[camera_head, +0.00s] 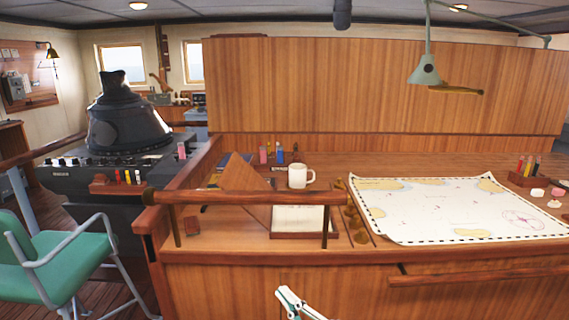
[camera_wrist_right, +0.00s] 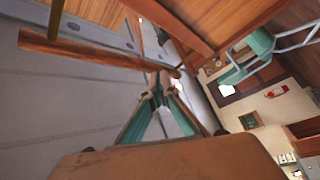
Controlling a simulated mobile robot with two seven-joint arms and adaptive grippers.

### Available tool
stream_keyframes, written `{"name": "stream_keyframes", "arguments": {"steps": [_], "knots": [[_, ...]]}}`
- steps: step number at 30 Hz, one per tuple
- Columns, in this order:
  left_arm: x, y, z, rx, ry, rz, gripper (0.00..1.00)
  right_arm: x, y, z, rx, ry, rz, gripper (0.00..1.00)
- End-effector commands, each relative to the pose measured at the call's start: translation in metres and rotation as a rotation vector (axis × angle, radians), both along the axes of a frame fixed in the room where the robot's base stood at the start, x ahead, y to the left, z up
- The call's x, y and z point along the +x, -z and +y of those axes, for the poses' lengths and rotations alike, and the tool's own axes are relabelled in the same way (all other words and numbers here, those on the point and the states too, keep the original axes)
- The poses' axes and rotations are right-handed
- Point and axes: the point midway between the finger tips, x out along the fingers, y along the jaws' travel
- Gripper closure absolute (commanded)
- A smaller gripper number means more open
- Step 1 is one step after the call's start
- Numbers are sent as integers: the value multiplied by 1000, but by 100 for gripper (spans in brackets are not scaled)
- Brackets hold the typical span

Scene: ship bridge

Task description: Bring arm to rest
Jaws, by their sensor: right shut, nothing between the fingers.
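My right gripper (camera_head: 298,304) shows as a small white and teal piece at the bottom middle of the head view, in front of the wooden chart desk (camera_head: 220,280) and below its top. In the right wrist view the teal fingers of this gripper (camera_wrist_right: 158,88) come together, with nothing held between them. My left gripper and arm are not in either view.
On the desk are a wooden rail (camera_head: 250,198), a white mug (camera_head: 297,176) and a chart (camera_head: 445,208). A drawer handle (camera_head: 470,277) sticks out at the front right. A green chair (camera_head: 50,265) stands at the left, near a dark console (camera_head: 110,180).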

Motion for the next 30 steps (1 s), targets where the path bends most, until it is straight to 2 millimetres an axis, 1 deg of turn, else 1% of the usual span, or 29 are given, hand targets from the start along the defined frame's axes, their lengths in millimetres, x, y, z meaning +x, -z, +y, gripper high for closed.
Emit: {"name": "stream_keyframes", "arguments": {"steps": [1,2,3,5,6,8,9,11,12,15,18,21,24,25,30], "knots": [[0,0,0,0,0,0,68,-10,28,-17,40,41,103,100],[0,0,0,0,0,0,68,-15,43,-27,64,66,160,100],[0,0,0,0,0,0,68,-23,63,-40,94,99,237,100],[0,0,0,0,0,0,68,-37,93,-60,137,149,350,100],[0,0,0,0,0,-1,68,-49,113,-74,166,184,424,100],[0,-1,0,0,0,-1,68,-69,143,-94,205,236,535,100],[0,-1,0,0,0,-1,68,-84,163,-108,231,272,608,100],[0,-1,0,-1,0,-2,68,-108,190,-127,266,324,711,100],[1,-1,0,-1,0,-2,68,-125,206,-138,288,356,775,100],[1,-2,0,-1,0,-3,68,-165,239,-163,332,431,912,100],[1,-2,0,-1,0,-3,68,-197,261,-181,365,487,1011,100],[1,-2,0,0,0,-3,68,-217,274,-191,382,522,1069,100],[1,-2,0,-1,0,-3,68,-226,279,-195,391,536,1095,100],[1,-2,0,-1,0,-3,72,-227,279,-196,392,538,1098,100],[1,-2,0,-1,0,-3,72,-227,279,-196,391,539,1098,100]]}}
